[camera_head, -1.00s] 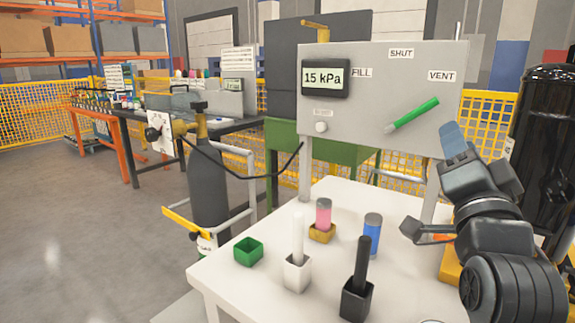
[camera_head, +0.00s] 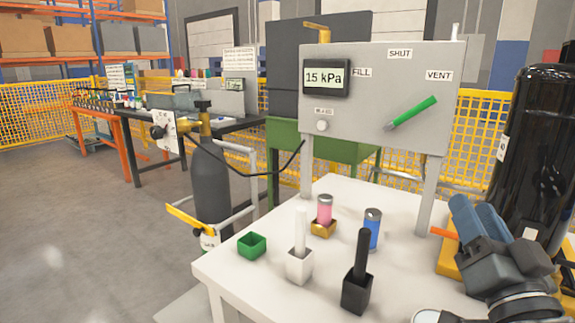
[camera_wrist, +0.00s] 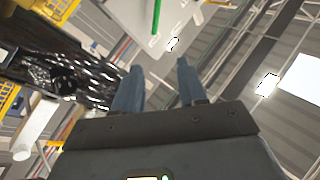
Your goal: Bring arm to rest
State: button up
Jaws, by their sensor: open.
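My gripper (camera_head: 476,216) is at the lower right of the head view, beside the right end of the white table (camera_head: 230,270). Its two blue fingers point up and are apart, with nothing between them. In the wrist view my gripper (camera_wrist: 157,84) also shows open and empty, facing the ceiling. The grey panel (camera_head: 375,80) stands behind the table, with a green lever (camera_head: 411,112) pointing up and right toward the VENT label. Its display (camera_head: 326,77) reads 15 kPa.
On the table are a green box (camera_head: 251,246), a white holder (camera_head: 300,265), a black holder (camera_head: 356,293), a pink cylinder (camera_head: 325,210) and a blue cylinder (camera_head: 372,230). A black tank (camera_head: 540,135) stands at right on a yellow base. A grey gas cylinder (camera_head: 211,185) stands left of the table.

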jog(key=s+a+f+n+g+y, duration=0.1)
jog(key=s+f+n+g, duration=0.1)
jog(key=s+f, duration=0.65)
jog(key=s+f+n+g+y, duration=0.15)
jog(key=s+f, duration=0.35)
jog(key=s, duration=0.7)
jog(key=s+a+f+n+g, duration=0.1)
jog(key=s+f+n+g, duration=0.2)
jog(key=s+f, duration=0.5)
jog(key=s+a+r+m+g, duration=0.1)
jog(key=s+a+r, duration=0.1)
jog(key=s, duration=0.8)
notch_tip(320, 180, up, 13)
jog(key=p, duration=1.3)
jog(key=shift+a+h, duration=0.2)
jog(key=shift+h, duration=0.25)
jog(key=shift+f, duration=0.15)
dwell(1.7)
